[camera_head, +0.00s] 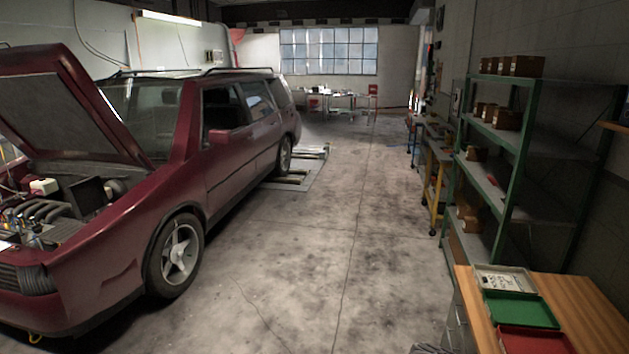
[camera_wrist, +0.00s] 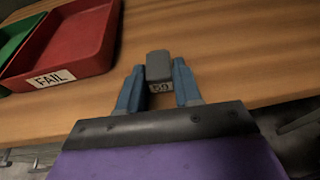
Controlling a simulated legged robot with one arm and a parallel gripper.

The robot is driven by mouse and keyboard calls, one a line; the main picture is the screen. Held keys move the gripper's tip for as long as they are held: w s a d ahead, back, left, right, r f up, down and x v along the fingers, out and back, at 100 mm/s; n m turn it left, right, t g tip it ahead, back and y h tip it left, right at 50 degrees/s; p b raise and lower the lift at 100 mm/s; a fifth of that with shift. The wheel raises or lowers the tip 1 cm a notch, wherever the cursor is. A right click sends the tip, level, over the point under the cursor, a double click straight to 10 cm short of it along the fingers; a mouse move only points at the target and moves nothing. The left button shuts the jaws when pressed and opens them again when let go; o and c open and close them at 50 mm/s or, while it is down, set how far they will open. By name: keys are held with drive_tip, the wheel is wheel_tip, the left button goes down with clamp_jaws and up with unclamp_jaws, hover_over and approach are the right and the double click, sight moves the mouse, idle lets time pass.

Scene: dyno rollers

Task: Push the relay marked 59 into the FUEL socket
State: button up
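The relay marked 59 (camera_wrist: 158,66) is a small grey block in the wrist view. A white label with dark digits that look like 59 faces me. My gripper (camera_wrist: 159,80) has blue fingers, one against each side of the relay, and is shut on it. The wooden bench shows behind and below it; how far the relay is above the bench I cannot tell. The FUEL socket cannot be made out in either view. The open engine bay of the maroon car (camera_head: 245,155) is at the left of the head view.
The wooden bench (camera_head: 588,300) at lower right holds a pale tray (camera_head: 505,271), a green tray (camera_head: 520,309) and a red tray (camera_head: 532,342). The red tray (camera_wrist: 88,40) is labelled FAIL. A green shelf rack (camera_head: 514,165) lines the right. The floor between car and bench is clear.

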drive_tip(key=shift+a, duration=0.25)
clamp_jaws()
drive_tip(key=shift+w+d+r+p, duration=0.1)
drive_tip(key=shift+d+r+p, duration=0.05)
drive_tip(key=shift+r+p, duration=2.8)
drive_tip(key=shift+r, duration=0.05)
